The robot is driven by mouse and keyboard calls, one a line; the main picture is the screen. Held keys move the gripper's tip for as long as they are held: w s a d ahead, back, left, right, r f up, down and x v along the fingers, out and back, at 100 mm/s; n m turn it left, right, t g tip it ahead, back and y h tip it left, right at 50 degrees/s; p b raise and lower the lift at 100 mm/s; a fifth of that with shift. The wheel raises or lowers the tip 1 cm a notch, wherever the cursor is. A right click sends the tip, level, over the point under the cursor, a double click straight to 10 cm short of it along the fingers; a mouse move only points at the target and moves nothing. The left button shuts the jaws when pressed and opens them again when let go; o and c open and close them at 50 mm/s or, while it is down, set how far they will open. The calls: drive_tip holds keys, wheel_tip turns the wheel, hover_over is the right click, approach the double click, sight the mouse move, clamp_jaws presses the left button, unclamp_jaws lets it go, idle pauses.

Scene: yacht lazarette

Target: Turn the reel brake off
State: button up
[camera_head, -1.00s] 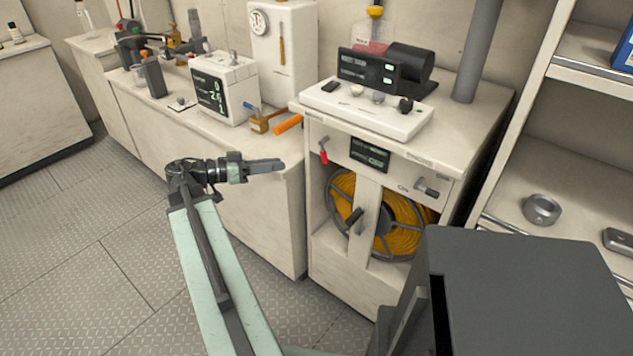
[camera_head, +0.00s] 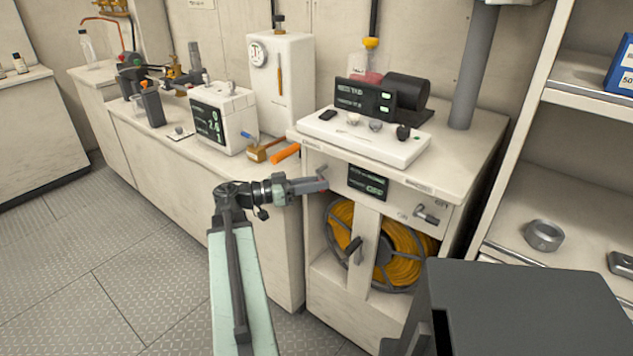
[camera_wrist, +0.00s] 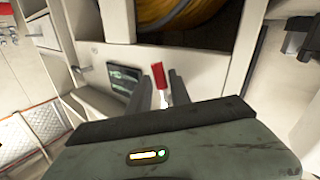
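A lever with a red handle (camera_wrist: 159,76) is on the front of the reel cabinet (camera_head: 335,285). In the wrist view it stands between my two fingers. My gripper (camera_head: 318,183) is open, with its fingers (camera_wrist: 157,88) on either side of the red handle; contact cannot be told. In the head view my gripper hides most of this lever. A grey lever (camera_head: 427,216) sits at the right of the same panel and also shows in the wrist view (camera_wrist: 82,69). A small dark display (camera_head: 368,183) is between the levers. Its text is too blurred to read surely.
A reel of yellow hose or line (camera_head: 400,250) sits in the cabinet opening below, with a dark handle (camera_head: 355,247) in front. A white console (camera_head: 360,135) is on top. An orange-handled tool (camera_head: 285,153) lies on the counter to the left. A shelf (camera_head: 530,220) stands right.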

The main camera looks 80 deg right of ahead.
clamp_jaws()
idle(1.4)
